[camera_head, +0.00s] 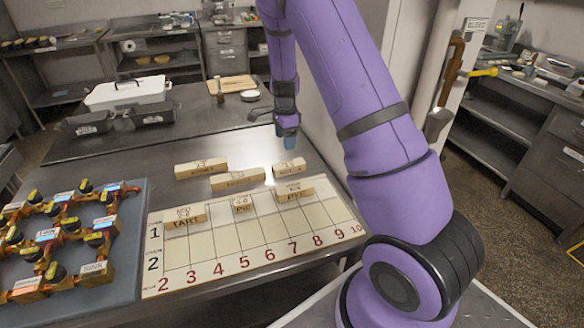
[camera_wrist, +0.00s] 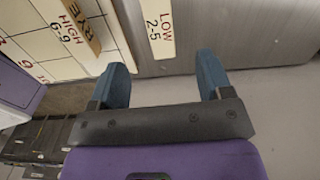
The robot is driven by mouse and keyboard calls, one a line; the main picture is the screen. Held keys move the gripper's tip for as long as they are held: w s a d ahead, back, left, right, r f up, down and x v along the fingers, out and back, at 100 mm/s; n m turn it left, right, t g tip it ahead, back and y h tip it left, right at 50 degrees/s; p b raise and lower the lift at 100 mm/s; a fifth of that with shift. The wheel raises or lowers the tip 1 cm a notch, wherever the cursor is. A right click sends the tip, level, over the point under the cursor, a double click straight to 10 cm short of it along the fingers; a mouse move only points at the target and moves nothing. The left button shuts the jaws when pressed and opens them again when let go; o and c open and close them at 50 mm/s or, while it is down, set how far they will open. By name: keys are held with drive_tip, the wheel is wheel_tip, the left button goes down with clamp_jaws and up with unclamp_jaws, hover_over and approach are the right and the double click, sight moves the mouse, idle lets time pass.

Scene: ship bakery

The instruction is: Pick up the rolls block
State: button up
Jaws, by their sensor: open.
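My gripper (camera_head: 288,142) is open and empty above the metal table's back right, its blue fingers spread wide in the wrist view (camera_wrist: 163,78). A pale wooden block marked LOW 2-5 (camera_wrist: 158,28) lies ahead of the gap between the fingers, apart from them. Loose blocks lie behind the numbered board: one on the left (camera_head: 201,168), one in the middle (camera_head: 238,180) and one on the right (camera_head: 289,169), below my gripper. Their names are too small to read, so I cannot tell which is the rolls block.
The numbered board (camera_head: 215,262) carries blocks reading TART (camera_head: 184,216), PIE (camera_head: 243,204) and RYE (camera_head: 293,190). RYE also shows in the wrist view (camera_wrist: 80,25). A blue panel of brass valves (camera_head: 118,250) lies left. White and dark tins (camera_head: 128,92) stand at the back.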

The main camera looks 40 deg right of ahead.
sight(289, 164)
drive_tip(key=shift+d+f, duration=0.2)
drive_tip(key=shift+f, duration=0.4)
wheel_tip(289, 164, down, 5)
drive_tip(key=shift+f, duration=0.1)
drive_tip(key=f, duration=0.4)
drive_tip(key=shift+s+d+f, duration=0.15)
drive_tip(key=shift+s+d, duration=0.05)
drive_tip(key=shift+d, duration=0.1)
drive_tip(key=shift+f, duration=0.4)
drive_tip(key=shift+c, duration=0.4)
drive_tip(key=c, duration=1)
